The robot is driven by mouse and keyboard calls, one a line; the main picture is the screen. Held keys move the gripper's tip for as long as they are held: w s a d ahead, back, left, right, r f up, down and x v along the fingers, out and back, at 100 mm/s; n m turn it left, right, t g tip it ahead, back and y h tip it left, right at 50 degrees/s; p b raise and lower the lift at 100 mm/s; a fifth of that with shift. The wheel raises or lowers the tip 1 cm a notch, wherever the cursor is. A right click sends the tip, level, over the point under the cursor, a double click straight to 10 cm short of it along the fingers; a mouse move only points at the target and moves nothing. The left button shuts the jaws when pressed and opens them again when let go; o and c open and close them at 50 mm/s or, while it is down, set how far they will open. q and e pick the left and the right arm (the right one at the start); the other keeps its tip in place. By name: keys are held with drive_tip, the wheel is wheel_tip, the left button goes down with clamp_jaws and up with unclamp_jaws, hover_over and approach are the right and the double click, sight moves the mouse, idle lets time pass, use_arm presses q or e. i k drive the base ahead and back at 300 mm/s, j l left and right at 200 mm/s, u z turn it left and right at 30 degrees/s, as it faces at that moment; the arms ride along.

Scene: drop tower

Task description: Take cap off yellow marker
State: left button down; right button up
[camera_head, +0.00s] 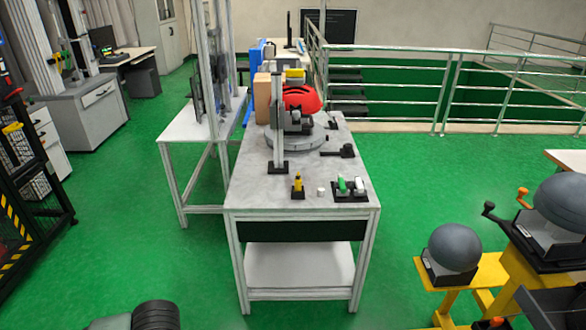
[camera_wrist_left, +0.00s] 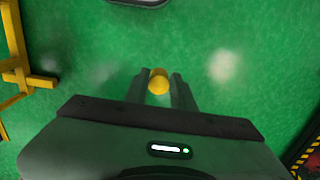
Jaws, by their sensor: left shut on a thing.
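The yellow marker (camera_head: 298,184) stands upright in a small black holder (camera_head: 298,195) near the front of the grey table; its top looks narrower than its body. In the left wrist view my left gripper (camera_wrist_left: 158,78) is shut on a small yellow round-ended piece (camera_wrist_left: 159,82), which looks like a cap. Green floor shows behind it, so it is held clear of the table. In the head view neither gripper's fingers show.
The grey table (camera_head: 250,175) also bears a small white cylinder (camera_head: 321,192), a black holder (camera_head: 351,196) with green and white items, a slim post (camera_head: 278,125) and a red helmet-like object (camera_head: 301,98). Yellow stands (camera_head: 455,272) with grey balls stand at right. Green floor lies in front.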

sight(298, 181)
drive_tip(key=i+l+u, duration=0.2)
drive_tip(key=i+l, duration=0.15)
drive_tip(key=i, duration=0.4)
drive_tip(key=i+l+u, duration=0.25)
drive_tip(key=i+l, duration=0.2)
drive_tip(key=i, duration=0.25)
drive_tip(key=i+l+u, duration=0.2)
drive_tip(key=i+l, duration=0.4)
drive_tip(key=i, duration=0.1)
